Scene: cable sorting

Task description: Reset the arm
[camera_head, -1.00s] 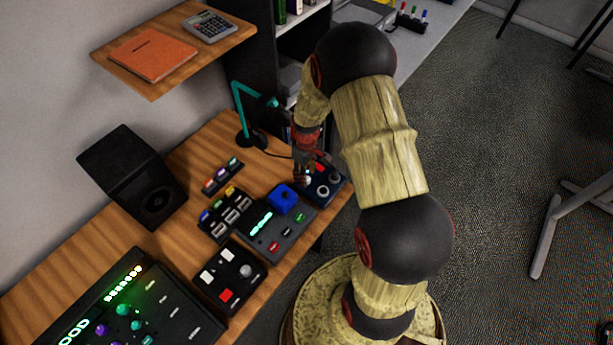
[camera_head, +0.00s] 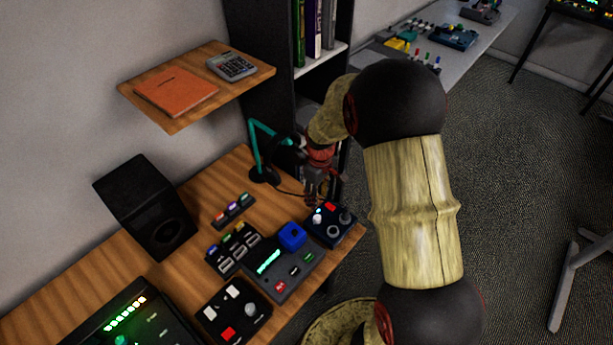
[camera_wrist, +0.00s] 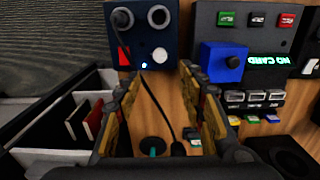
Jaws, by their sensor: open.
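The dark blue panel (camera_wrist: 138,20) is beyond the fingertips there. A thin black cable (camera_wrist: 162,103) shows between the fingers, seemingly below them; whether it touches them I cannot tell.
A teal desk lamp (camera_head: 255,150) stands close left of my gripper. A wooden shelf (camera_head: 160,122) with an orange book and calculator juts out above the desk. A black bookcase (camera_head: 273,82) is behind. A black speaker (camera_head: 145,205) and several control panels sit on the desk.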

